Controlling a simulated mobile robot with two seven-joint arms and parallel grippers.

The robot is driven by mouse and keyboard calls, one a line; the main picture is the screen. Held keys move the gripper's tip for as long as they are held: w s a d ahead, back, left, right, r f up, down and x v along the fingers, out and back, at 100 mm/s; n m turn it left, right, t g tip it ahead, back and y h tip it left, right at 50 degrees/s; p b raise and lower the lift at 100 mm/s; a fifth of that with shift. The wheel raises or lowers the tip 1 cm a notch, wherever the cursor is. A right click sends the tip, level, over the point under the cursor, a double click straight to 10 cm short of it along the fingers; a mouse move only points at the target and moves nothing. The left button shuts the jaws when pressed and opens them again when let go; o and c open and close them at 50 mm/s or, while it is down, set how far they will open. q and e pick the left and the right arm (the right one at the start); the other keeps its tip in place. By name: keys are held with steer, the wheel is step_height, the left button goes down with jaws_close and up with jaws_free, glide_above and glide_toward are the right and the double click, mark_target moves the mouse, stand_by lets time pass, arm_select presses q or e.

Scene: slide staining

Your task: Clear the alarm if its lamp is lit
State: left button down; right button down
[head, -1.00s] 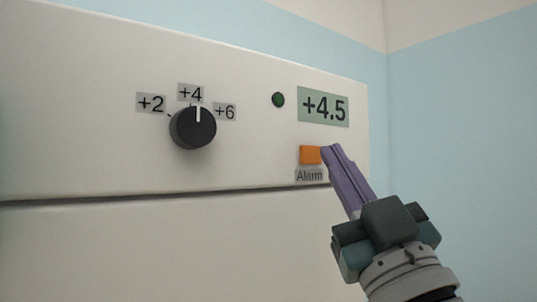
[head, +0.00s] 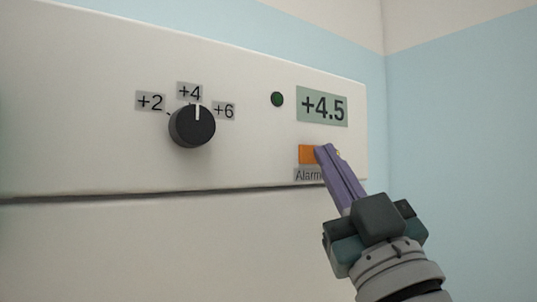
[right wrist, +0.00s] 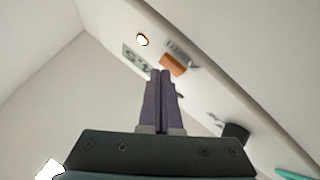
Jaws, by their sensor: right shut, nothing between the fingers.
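The orange alarm button (head: 306,154) is on the white panel above the "Alarm" label (head: 308,175). It also shows in the right wrist view (right wrist: 172,65). Beside it there, a small round lamp (right wrist: 142,40) looks bright white with a yellowish rim, as if lit; my fingers mostly hide that spot in the head view. My right gripper (head: 325,150) is shut and empty, its purple fingertips overlapping the button's right edge. In the right wrist view the fingertips (right wrist: 162,73) end close by the button; I cannot tell whether they touch. My left gripper is out of view.
A dark green round indicator (head: 277,99) sits left of the display (head: 322,107), which reads +4.5. A black knob (head: 192,127) points to +4. The panel's right end stands near a pale blue wall (head: 460,140).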

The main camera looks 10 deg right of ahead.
steer(key=shift+w+a, duration=0.15)
steer(key=shift+w, duration=0.1)
stand_by(0.6)
steer(key=shift+s+d, duration=0.2)
steer(key=shift+s, duration=0.15)
steer(key=shift+s+d+p, duration=0.1)
steer(key=shift+s+p, duration=0.25)
steer(key=shift+p, duration=0.05)
steer(key=s+p, duration=0.1)
steer(key=s+d+p, duration=0.1)
steer(key=s, duration=0.1)
steer(key=s+d, duration=0.1)
steer(key=shift+s+p, duration=0.3)
steer(key=shift+p, duration=0.1)
